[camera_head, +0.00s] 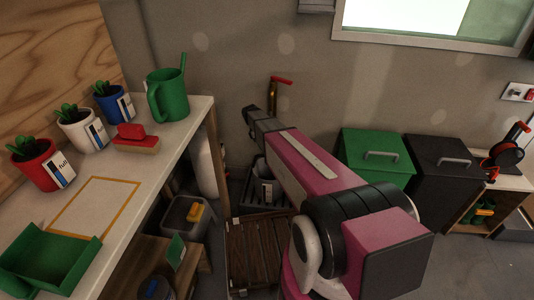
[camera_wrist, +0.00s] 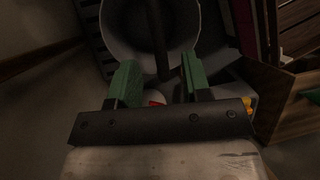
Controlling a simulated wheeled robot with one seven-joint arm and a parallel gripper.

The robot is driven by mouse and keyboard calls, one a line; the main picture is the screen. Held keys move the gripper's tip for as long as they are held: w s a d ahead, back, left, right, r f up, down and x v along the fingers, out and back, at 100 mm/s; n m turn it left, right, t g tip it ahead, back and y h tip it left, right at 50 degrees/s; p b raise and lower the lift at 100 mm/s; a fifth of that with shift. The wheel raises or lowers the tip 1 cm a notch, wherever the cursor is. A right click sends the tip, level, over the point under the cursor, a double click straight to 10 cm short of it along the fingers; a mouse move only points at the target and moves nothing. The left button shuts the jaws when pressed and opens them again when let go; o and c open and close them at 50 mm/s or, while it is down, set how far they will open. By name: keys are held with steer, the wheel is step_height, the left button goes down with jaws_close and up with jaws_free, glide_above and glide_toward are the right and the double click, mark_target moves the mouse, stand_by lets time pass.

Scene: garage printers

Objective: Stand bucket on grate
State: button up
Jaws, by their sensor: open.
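In the wrist view, a round grey bucket (camera_wrist: 122,32) fills the top middle, seen from above into its opening. A dark bar crosses the opening. My gripper (camera_wrist: 155,80) has two green fingers, set apart at the bucket's near side. Nothing is clearly held between them. A dark slatted grate (camera_wrist: 91,38) shows at the upper left, beside the bucket. In the head view, a dark slatted grate (camera_head: 248,209) lies on the floor by the wall, partly hidden by my arm.
A bench (camera_head: 193,131) at left bears potted plants, a green watering can (camera_head: 168,97), a red brush (camera_head: 137,140) and a green tray (camera_head: 48,262). Below stands a grey container (camera_head: 184,217) with a yellow item. A wooden slatted platform (camera_head: 252,255) and green bin (camera_head: 372,154) flank my arm.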

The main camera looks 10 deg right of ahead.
steer(key=s+d+r+m+t+y, duration=0.1)
steer(key=s+r+m, duration=0.3)
steer(key=s+m, duration=0.3)
steer(key=s+d+r+m+t+y, duration=0.1)
steer(key=s+r+m, duration=0.3)
steer(key=s, duration=1.2)
steer(key=m+t+y, duration=0.1)
steer(key=m, duration=0.2)
steer(key=shift+s+d+r+m+y, duration=0.25)
steer(key=shift+s+m+y, duration=0.05)
steer(key=shift+s+m, duration=0.1)
